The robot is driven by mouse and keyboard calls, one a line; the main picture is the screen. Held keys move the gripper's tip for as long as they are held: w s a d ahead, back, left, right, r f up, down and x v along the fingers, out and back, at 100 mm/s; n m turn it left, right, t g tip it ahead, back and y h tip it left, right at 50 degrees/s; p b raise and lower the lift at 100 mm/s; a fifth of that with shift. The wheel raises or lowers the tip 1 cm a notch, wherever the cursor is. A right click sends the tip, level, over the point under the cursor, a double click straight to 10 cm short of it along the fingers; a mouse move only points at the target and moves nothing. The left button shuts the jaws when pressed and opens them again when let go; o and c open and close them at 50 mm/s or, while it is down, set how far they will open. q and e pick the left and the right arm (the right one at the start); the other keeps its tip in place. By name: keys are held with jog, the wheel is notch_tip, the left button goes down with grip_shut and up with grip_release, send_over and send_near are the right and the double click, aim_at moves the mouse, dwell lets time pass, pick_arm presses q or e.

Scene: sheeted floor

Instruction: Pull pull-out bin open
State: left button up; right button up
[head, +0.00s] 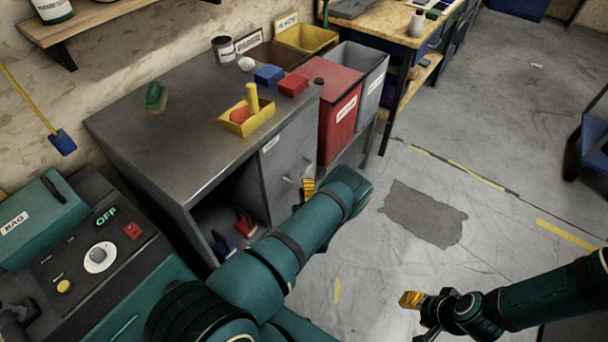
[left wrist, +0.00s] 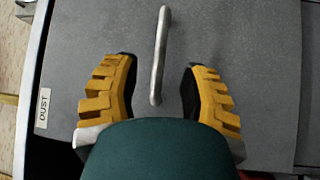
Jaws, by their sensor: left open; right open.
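The pull-out bin front is a grey panel (head: 283,158) on the grey cabinet, with a small white label and a slim metal handle (head: 287,180). It looks shut, flush with the cabinet. In the left wrist view the grey panel (left wrist: 235,40) carries a "DUST" label (left wrist: 43,107) and a straight metal bar handle (left wrist: 160,55). My left gripper (head: 307,189) is at the cabinet front. In the left wrist view it (left wrist: 158,85) is open, one yellow finger on each side of the handle; contact is not visible. My right gripper (head: 413,315) is open and empty over the floor.
The cabinet top (head: 180,130) holds a yellow tray (head: 240,128), blocks and a can (head: 223,49). A red bin (head: 340,110) and a grey bin (head: 372,85) stand to its right. A control console (head: 70,250) is at lower left. The floor before the cabinet is clear.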

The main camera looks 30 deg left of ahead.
aim_at(304, 172)
pick_arm(q)
jog(key=b+x, duration=0.1)
jog(key=x, duration=0.5)
jog(key=shift+s, duration=0.1)
grip_shut()
